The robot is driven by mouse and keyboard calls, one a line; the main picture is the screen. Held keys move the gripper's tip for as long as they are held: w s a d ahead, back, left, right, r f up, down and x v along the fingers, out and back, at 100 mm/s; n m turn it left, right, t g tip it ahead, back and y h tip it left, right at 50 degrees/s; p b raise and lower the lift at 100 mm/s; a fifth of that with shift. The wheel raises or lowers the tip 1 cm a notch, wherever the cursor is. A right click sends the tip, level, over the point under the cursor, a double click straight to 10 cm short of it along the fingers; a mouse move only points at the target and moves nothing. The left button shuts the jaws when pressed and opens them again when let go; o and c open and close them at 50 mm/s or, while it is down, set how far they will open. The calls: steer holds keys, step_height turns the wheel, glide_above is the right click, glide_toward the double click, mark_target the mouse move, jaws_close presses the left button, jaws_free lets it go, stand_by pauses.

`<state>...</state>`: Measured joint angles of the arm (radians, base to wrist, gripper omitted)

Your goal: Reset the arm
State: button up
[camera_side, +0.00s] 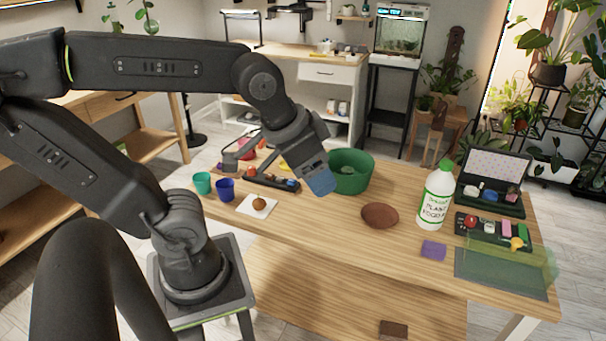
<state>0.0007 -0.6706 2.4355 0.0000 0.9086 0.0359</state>
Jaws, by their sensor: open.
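My gripper (277,170) hangs open above the back left part of the wooden table (330,240). Its jaws are spread, and I see nothing held between them. The right jaw, with a blue end, is in front of part of the green bowl (352,172). My arm reaches in from the left and bends down at the wrist.
Near the gripper are a dark tray (262,181), teal cup (202,183), blue cup (225,189) and white card (246,207). A brown saucer (380,216), white bottle (437,196), purple block (433,249) and open case (492,190) stand rightward. The front middle is clear.

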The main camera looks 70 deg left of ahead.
steer(key=shift+s+f, duration=0.45)
steer(key=shift+s, duration=0.4)
